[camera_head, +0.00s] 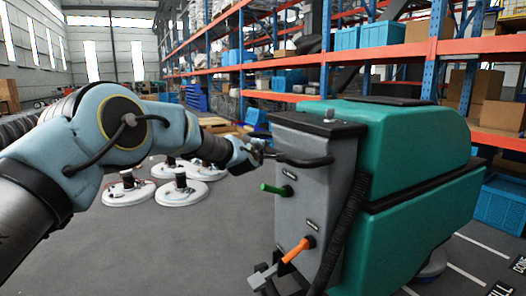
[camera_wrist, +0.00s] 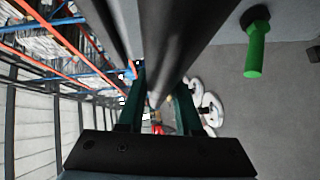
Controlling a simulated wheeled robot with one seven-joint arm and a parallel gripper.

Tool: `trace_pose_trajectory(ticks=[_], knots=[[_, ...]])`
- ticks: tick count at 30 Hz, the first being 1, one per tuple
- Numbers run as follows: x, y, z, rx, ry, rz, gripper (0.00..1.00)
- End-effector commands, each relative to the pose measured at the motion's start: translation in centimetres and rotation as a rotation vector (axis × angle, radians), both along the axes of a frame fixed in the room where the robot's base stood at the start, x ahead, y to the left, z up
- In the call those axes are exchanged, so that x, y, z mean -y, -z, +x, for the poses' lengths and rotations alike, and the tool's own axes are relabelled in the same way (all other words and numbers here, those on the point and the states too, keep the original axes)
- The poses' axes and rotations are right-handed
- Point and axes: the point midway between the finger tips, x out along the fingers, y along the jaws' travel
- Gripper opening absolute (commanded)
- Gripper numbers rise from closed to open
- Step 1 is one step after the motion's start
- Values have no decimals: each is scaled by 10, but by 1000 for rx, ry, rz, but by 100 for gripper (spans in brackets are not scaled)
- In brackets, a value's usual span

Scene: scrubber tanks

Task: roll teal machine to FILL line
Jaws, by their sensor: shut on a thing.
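The teal machine (camera_head: 420,150) stands upright on the floor at the right of the head view, with a grey rear panel (camera_head: 305,190). My gripper (camera_head: 258,153) is shut on its dark handle bar (camera_head: 305,161) at the left end. In the wrist view the dark bar (camera_wrist: 165,45) runs between the fingers of my gripper (camera_wrist: 157,98). A green lever (camera_head: 274,189) and an orange lever (camera_head: 298,250) stick out of the panel; the green lever also shows in the wrist view (camera_wrist: 255,50). White floor markings (camera_head: 482,245) and partly cut-off lettering, seemingly FILL (camera_head: 501,289), lie right of the machine.
Several round white floor-machine bases (camera_head: 182,192) stand on the floor behind my arm. Orange and blue racking (camera_head: 290,60) with boxes lines the back and right. A blue crate (camera_head: 500,203) sits under the shelf beside the machine. Grey floor (camera_head: 190,260) is clear at the front left.

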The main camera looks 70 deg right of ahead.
Motion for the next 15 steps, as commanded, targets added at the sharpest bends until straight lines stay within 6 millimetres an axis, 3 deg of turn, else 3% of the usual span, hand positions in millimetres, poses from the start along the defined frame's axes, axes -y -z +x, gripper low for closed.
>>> trace_pose_trajectory(ticks=[10,11,15], knots=[[0,-1,6,2,-9,-4,0],[0,-1,7,2,-9,-4,37],[0,-1,5,1,-8,-3,53]])
